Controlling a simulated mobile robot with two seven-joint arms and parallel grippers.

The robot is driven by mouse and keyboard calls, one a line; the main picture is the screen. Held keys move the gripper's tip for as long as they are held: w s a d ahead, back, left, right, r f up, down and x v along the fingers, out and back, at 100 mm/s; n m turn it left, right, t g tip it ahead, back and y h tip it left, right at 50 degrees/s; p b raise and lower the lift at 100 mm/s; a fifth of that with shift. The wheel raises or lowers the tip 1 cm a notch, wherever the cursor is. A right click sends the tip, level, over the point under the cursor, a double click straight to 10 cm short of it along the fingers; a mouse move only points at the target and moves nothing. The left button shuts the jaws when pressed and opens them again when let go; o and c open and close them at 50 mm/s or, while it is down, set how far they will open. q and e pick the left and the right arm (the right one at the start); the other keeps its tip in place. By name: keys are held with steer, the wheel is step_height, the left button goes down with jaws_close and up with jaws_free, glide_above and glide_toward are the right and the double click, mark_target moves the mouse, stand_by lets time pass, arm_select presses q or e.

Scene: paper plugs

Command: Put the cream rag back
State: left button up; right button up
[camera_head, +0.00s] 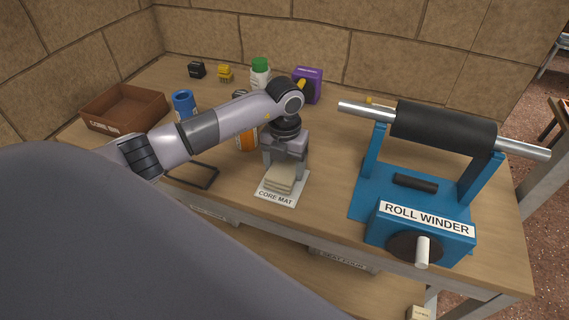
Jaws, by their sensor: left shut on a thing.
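The cream rag (279,178) is a small folded cloth at the middle of the bench, over the white mat labelled CORE MAT (276,200). My left gripper (284,168) points down above the mat and is shut on the rag. The rag looks to be on or just over the mat; I cannot tell if it touches. The fingers hide part of the rag. My right gripper is not in view.
A blue ROLL WINDER (417,223) with a black roll fills the right of the bench. A brown box (124,108) stands at the left, beside a blue cup (184,103). A green-capped bottle (260,74) and a purple item (308,84) stand behind my arm.

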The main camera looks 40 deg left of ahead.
mark_target(284, 167)
arm_select(q)
steer(key=o, duration=1)
step_height(284, 167, up, 12)
steer(key=shift+r+b, duration=0.15)
steer(key=shift+b, duration=0.2)
